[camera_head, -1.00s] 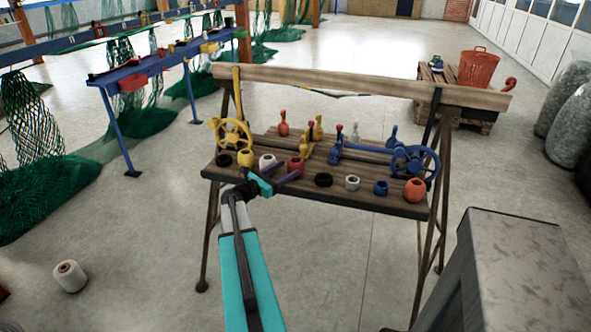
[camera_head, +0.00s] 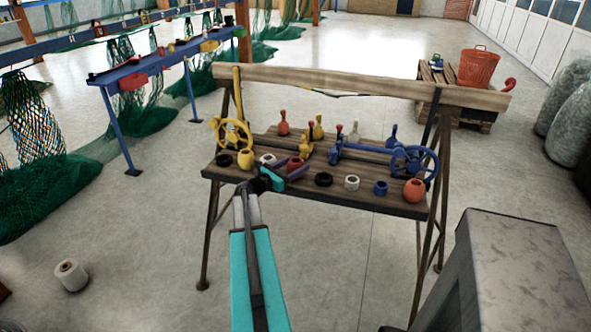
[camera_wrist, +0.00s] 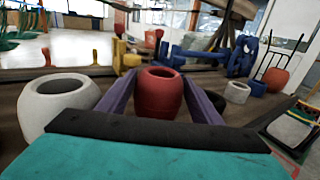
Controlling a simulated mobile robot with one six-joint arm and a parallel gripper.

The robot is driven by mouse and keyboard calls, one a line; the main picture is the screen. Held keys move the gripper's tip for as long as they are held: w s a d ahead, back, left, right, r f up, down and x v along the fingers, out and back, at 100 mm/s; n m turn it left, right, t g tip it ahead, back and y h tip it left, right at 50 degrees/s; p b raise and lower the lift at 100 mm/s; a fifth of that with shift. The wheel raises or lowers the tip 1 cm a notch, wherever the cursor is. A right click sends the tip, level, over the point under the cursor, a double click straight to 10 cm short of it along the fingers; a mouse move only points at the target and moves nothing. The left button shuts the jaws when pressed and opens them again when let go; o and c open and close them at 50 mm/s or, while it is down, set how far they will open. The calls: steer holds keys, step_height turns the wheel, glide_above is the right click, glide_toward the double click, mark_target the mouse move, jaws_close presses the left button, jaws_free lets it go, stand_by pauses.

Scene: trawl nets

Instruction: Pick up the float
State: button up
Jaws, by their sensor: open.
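Several small floats stand in a front row on the wooden bench (camera_head: 335,198). My gripper (camera_head: 285,170) is open at this row. Its two purple fingers lie on either side of a red float (camera_head: 295,164). In the wrist view the red float (camera_wrist: 160,93) stands upright between the fingertips, with a round hole in its top. The lower part of it is hidden behind my gripper's palm. A white float (camera_wrist: 60,101) stands just outside the left finger. A yellow float (camera_head: 246,159) and an orange float (camera_head: 414,190) stand farther along the row.
Yellow and blue wheeled devices (camera_head: 412,160) stand behind.

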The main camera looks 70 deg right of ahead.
steer(key=shift+c, duration=0.4)
steer(key=c, duration=0.6)
steer(key=shift+c, duration=0.2)
steer(key=shift+r, duration=0.75)
steer(key=shift+r+b, duration=0.55)
steer(key=shift+r, duration=0.4)
steer(key=s+b+v, duration=0.1)
steer(key=v, duration=0.7)
steer(key=s+a+r+b+v, duration=0.1)
steer(key=s+v, duration=0.1)
steer(key=v, duration=0.5)
steer(key=shift+w+a+r, duration=0.25)
steer(key=shift+a+r, duration=0.05)
steer(key=shift+a, duration=0.25)
